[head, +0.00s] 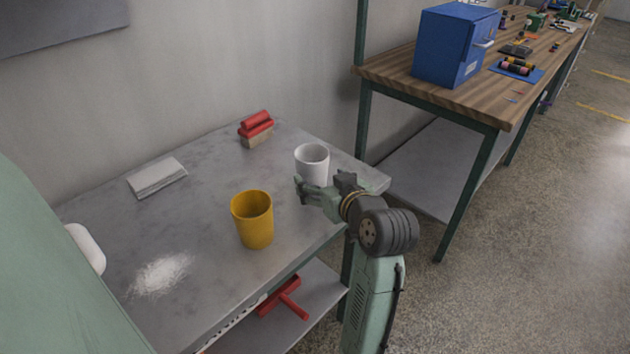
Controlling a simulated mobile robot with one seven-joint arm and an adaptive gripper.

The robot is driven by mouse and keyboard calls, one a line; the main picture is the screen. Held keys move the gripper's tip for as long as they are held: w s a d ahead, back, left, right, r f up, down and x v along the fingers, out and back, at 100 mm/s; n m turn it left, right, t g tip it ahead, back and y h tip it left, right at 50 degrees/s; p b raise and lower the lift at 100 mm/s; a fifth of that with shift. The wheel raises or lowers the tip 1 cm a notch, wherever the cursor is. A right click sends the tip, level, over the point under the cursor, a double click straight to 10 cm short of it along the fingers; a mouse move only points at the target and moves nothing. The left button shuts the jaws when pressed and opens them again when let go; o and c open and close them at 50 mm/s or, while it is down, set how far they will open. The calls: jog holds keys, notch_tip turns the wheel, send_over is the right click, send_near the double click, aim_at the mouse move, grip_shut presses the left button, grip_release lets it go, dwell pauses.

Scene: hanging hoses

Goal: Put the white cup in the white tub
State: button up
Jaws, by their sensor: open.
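A white cup (312,160) stands upright near the right end of the grey metal table (200,205). My gripper (318,188) is open just in front of the cup, and its fingers hide the cup's lower part. I cannot tell whether they touch it. I cannot clearly identify a white tub. A rounded white thing (87,247) shows at the table's left end, partly hidden by a green shape, and I cannot tell what it is.
A yellow cup (253,220) stands left of my gripper. A red-topped brush (256,130), a folded white cloth (157,178) and white powder (160,274) are on the table. A red tool (285,298) lies on the lower shelf. A wooden workbench (440,85) stands behind right.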

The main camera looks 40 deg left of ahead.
jog(key=v, duration=0.6)
jog(key=shift+d+r, duration=0.2)
jog(key=shift+d, duration=0.15)
